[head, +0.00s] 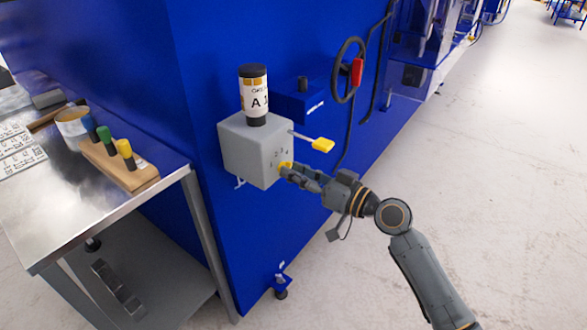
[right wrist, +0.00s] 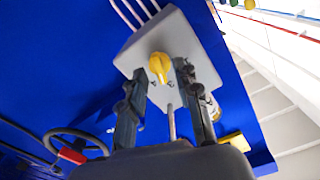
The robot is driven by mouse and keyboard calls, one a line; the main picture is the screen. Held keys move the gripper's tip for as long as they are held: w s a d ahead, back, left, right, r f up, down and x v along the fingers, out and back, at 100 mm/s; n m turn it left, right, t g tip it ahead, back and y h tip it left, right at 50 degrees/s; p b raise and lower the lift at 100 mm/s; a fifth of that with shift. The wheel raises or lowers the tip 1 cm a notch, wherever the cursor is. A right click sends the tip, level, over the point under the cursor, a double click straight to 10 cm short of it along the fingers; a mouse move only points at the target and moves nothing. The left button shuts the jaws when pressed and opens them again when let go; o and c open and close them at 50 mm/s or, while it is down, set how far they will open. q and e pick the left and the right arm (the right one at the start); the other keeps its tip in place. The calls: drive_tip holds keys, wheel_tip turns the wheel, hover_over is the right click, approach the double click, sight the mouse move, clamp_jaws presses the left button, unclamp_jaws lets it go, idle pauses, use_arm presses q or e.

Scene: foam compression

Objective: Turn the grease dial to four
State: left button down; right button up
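The yellow grease dial (right wrist: 159,66) is on the front of a grey box (head: 248,150) fixed to a blue machine. In the head view the dial (head: 286,165) shows as a small yellow patch, partly hidden by my fingers. Small dark marks sit around it, with numbers too small to read surely. In the right wrist view the dial's narrow grip runs roughly up and down. My right gripper (head: 291,172) is at the box front. In the wrist view its fingers (right wrist: 160,72) are apart, one on each side of the dial; contact is not clear. My left gripper is out of view.
A labelled cartridge (head: 255,95) stands on the box. A yellow-ended lever (head: 322,145) sticks out to the right above the dial. A black handwheel (head: 347,72) with a red handle is further right. A metal table (head: 62,212) stands left. The floor at right is clear.

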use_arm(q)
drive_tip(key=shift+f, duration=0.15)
use_arm(e)
drive_tip(key=shift+w+a, duration=0.3)
drive_tip(key=shift+a, duration=0.15)
clamp_jaws()
